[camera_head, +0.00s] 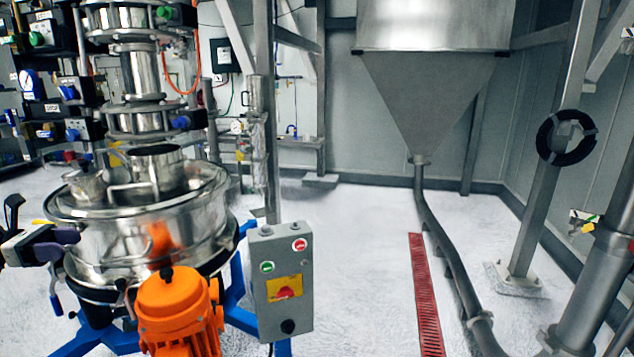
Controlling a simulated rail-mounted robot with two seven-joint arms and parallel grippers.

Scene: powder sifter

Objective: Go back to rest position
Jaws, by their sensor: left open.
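The powder sifter (140,240) is a round shiny steel drum with a clear-looking lid rim, standing at the left on a blue frame. An orange motor (178,312) sits at its front. My left gripper (68,243) comes in from the left edge, with dark purple fingers beside the drum's left side. It is open, and nothing shows between its fingers. Whether the fingers touch the drum or a clamp there, I cannot tell. My right gripper is not in view.
A grey control box (281,282) with green and red buttons stands right of the motor. A steel hopper (425,95) hangs at the back, with a dark pipe (446,255) running forward. A red floor grate (424,295) lies beside it. White floor between box and grate is clear.

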